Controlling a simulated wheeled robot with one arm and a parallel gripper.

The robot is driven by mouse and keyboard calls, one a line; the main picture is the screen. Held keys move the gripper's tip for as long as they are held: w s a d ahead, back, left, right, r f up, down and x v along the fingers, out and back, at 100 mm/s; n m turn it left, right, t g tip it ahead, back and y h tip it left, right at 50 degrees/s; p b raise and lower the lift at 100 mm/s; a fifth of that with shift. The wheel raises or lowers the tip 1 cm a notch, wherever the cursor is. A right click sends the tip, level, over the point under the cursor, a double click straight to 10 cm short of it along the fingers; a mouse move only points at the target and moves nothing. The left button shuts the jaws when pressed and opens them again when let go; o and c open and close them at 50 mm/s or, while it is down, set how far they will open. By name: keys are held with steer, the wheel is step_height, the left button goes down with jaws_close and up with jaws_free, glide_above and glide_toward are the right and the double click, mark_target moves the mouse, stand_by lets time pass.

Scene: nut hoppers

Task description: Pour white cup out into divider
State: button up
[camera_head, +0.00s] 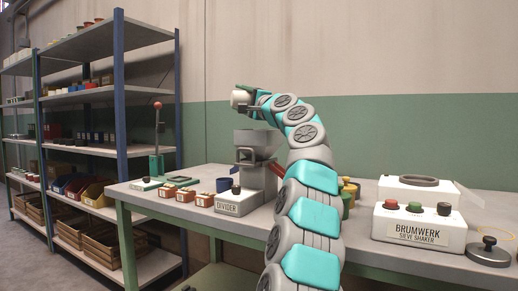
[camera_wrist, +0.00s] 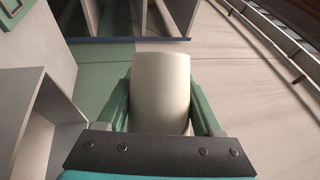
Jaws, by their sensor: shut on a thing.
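My gripper (camera_head: 258,95) is shut on the white cup (camera_head: 239,98), held in the air above the divider. In the wrist view the white cup (camera_wrist: 161,92) sits between the two green fingers of my gripper (camera_wrist: 161,105). In the head view the cup looks tipped on its side, with its round end facing left. I cannot see its contents, and no falling stream shows. The divider (camera_head: 236,203) stands on the table below, with a white labelled base and a grey hopper (camera_head: 256,140) on top. The cup is apart from the hopper, above and slightly left of it.
A lever press (camera_head: 156,165) is farther left. The sieve shaker (camera_head: 418,228) and a round lidded weight (camera_head: 488,252) are at the right. Shelves (camera_head: 90,95) stand at the left.

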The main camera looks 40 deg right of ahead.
steer(key=shift+s+d+r+m+t+h+p, duration=0.1)
steer(key=shift+d+r+m+t+h+p, duration=0.25)
steer(key=shift+m, duration=0.5)
steer(key=shift+s+d+m+t+h+p, duration=0.15)
steer(key=shift+m+h, duration=0.3)
steer(key=shift+m, duration=0.45)
steer(key=shift+d+r+m+t+h+p, duration=0.15)
steer(key=shift+d+r+m+h, duration=0.2)
steer(key=shift+m, duration=0.5)
stand_by(0.9)
steer(key=shift+a+f+n+y+b, duration=0.1)
steer(key=shift+f+n+y+b, duration=0.15)
steer(key=shift+f+n+b, duration=0.35)
steer(key=shift+w+a+n+g+y, duration=0.25)
steer(key=shift+n+g+y, duration=0.1)
steer(key=shift+n, duration=0.55)
steer(key=shift+a+n, duration=0.3)
steer(key=shift+f+y, duration=0.1)
steer(key=shift+y, duration=0.25)
